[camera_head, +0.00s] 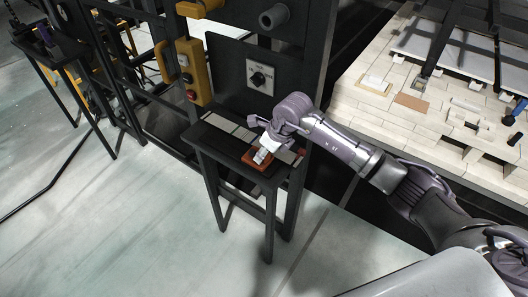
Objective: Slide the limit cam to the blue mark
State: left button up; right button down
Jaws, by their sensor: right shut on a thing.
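The limit cam appears as an orange-red block (254,163) on top of a small dark stand (212,141). A pale, segmented strip (222,123) runs along the stand's top, behind the block. My right gripper (263,151) reaches down from the right and is shut on the cam, covering part of it. A small reddish spot shows near the strip's right end. I cannot make out a blue mark; the gripper and wrist hide part of the strip. My left gripper is out of view.
A dark panel with a rotary switch (260,77) stands right behind the stand. A yellow control box (193,72) hangs at its left. The pale brick kiln car deck (430,128) lies at the right.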

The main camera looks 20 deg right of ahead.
jog(key=shift+w, duration=0.1)
jog(key=w+a+b, duration=0.4)
jog(key=w, duration=0.1)
jog(key=shift+f+b, duration=0.1)
jog(key=shift+b, duration=0.2)
jog(key=shift+w+a, duration=0.1)
jog(key=shift+s, duration=0.2)
jog(key=c, duration=0.9)
grip_release()
jog(key=shift+s+d, duration=0.15)
jog(key=shift+d, duration=0.15)
jog(key=shift+c, duration=0.2)
jog(key=shift+o, duration=0.7)
jog(key=v, duration=1.2)
